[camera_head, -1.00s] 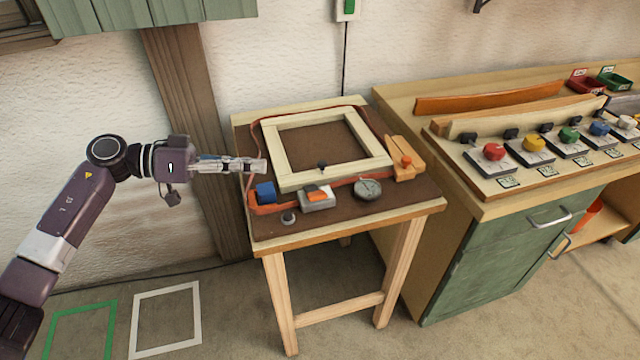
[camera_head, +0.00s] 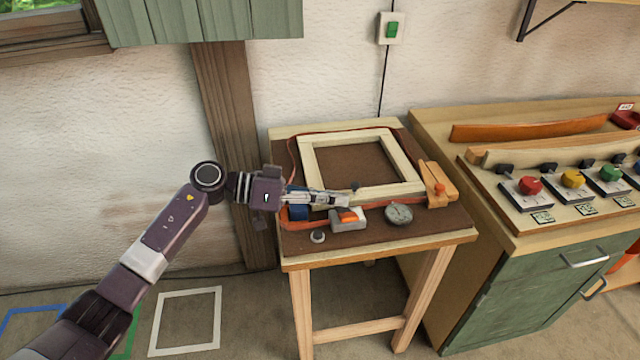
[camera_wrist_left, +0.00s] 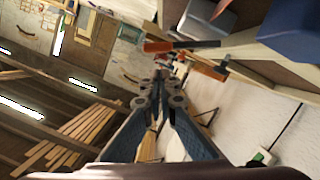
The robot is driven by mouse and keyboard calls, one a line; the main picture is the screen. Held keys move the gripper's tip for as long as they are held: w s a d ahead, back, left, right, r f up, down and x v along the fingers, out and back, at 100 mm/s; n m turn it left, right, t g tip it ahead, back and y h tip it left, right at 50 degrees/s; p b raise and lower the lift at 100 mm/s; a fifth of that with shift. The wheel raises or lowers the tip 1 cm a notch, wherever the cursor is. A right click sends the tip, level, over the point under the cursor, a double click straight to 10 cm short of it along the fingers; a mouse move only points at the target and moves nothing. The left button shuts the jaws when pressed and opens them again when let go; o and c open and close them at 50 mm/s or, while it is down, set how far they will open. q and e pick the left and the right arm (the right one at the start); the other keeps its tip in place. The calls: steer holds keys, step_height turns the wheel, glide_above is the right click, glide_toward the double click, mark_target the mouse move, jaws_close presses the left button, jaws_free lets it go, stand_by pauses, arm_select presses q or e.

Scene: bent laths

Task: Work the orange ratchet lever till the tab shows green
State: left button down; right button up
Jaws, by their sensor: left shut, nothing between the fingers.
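The orange ratchet lever (camera_head: 348,214) sits on a small grey ratchet body (camera_head: 362,222) at the front of the small table. An orange strap (camera_head: 290,150) runs around a pale wooden frame (camera_head: 312,160). My left gripper (camera_head: 346,200) is shut and empty, its tips just above and behind the lever in the picture; I cannot tell whether they touch it. In the left wrist view its fingers (camera_wrist_left: 159,78) are together, with a grey block (camera_wrist_left: 207,18) beyond them. I cannot make out a green tab. My right gripper is not in view.
A blue block (camera_head: 298,212) lies left of the ratchet. A round dial (camera_head: 398,214) and an orange-topped wooden clamp (camera_head: 437,186) stand to its right. A small dark knob (camera_head: 317,236) is at the front. A workbench (camera_head: 515,240) with coloured knobs stands at right.

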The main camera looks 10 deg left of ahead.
arm_select(q)
steer(key=shift+s+f, duration=0.4)
steer(key=shift+f, duration=0.2)
steer(key=shift+s+f, duration=0.1)
steer(key=shift+f, duration=0.05)
steer(key=shift+d, duration=0.1)
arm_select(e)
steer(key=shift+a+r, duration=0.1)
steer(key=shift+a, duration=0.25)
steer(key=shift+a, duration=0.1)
